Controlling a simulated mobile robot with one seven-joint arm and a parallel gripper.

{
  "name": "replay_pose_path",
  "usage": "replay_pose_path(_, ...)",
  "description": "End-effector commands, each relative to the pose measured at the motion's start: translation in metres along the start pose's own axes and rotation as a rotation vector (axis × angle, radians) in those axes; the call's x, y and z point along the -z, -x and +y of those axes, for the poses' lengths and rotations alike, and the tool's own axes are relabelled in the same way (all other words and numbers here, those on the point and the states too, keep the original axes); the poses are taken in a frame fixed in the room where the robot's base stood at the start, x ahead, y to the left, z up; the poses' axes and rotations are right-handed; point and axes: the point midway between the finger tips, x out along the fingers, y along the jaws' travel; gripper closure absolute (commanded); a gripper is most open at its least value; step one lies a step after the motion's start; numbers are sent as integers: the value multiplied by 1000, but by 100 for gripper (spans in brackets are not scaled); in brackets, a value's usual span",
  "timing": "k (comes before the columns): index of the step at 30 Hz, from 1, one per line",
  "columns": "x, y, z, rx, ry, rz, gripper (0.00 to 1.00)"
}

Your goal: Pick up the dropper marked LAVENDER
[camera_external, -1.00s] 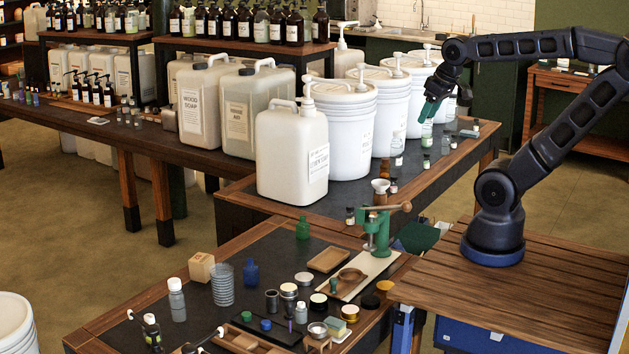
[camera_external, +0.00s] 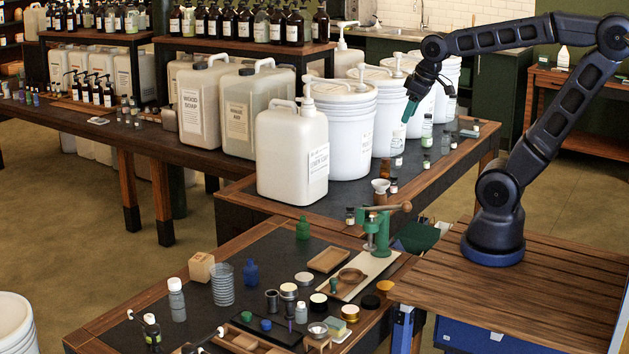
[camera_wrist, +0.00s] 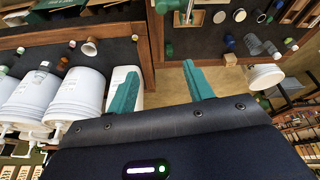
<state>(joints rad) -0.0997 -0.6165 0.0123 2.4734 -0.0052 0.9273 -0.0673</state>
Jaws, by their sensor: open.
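No dropper label is legible, so I cannot tell which one is marked LAVENDER. Small dark bottles stand along the edge of the bucket bench: one (camera_external: 350,215) near the front corner and one (camera_external: 393,185) beside a white funnel-like cup. More small vials (camera_external: 426,162) stand farther back. A dark bottle with a white top (camera_external: 152,332) stands at the left of the front bench. My gripper (camera_external: 411,106) is open and empty, in the air in front of the white buckets. Its green fingers are spread in the wrist view (camera_wrist: 160,88).
White buckets (camera_external: 350,130) and a large jug (camera_external: 290,160) crowd the bench beside my gripper. A green hand press (camera_external: 378,228) stands on the front bench, among jars, trays and small bottles. Air above the front bench is clear.

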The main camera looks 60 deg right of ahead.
Motion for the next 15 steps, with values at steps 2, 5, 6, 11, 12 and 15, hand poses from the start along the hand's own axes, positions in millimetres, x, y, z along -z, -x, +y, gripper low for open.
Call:
replay_pose_path(2, 18, -9, -13, 14, 69, -20, 48)
replay_pose_path(5, 39, -19, -29, 29, 151, -37, 48)
replay_pose_path(6, 47, -24, -37, 36, 185, -44, 48)
replay_pose_path(11, 76, -44, -69, 60, 316, -71, 48)
replay_pose_path(12, 83, -50, -78, 67, 349, -77, 48)
replay_pose_path(15, 98, -65, -102, 82, 432, -94, 48)
